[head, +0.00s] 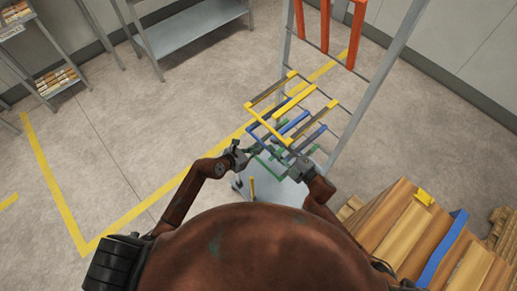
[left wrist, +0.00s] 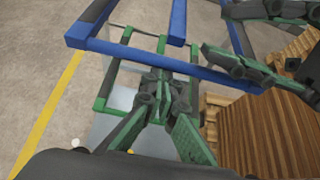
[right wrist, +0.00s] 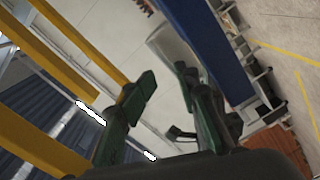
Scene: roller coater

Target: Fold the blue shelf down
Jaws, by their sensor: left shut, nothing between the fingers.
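The blue shelf (head: 297,123) is an open frame of bars that sticks out from the tall grey rack, below a yellow shelf and above a green one. In the left wrist view its blue bar (left wrist: 130,55) crosses the upper part. My left gripper (head: 257,150) is near its outer left corner, with shut, empty fingers (left wrist: 155,85) below the blue bar by the green shelf (left wrist: 103,104). My right gripper (head: 288,150) is at the shelf's right side. In the right wrist view its fingers (right wrist: 165,85) are apart, and a blue bar (right wrist: 207,45) passes beside the right-hand finger. Contact is unclear.
The yellow shelf (head: 264,121) juts out above the blue one. Orange bars (head: 326,25) stand upright higher on the rack. A stack of wooden boards (head: 410,225) stands at right. Grey shelving (head: 195,28) is at the back. The floor at left is clear.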

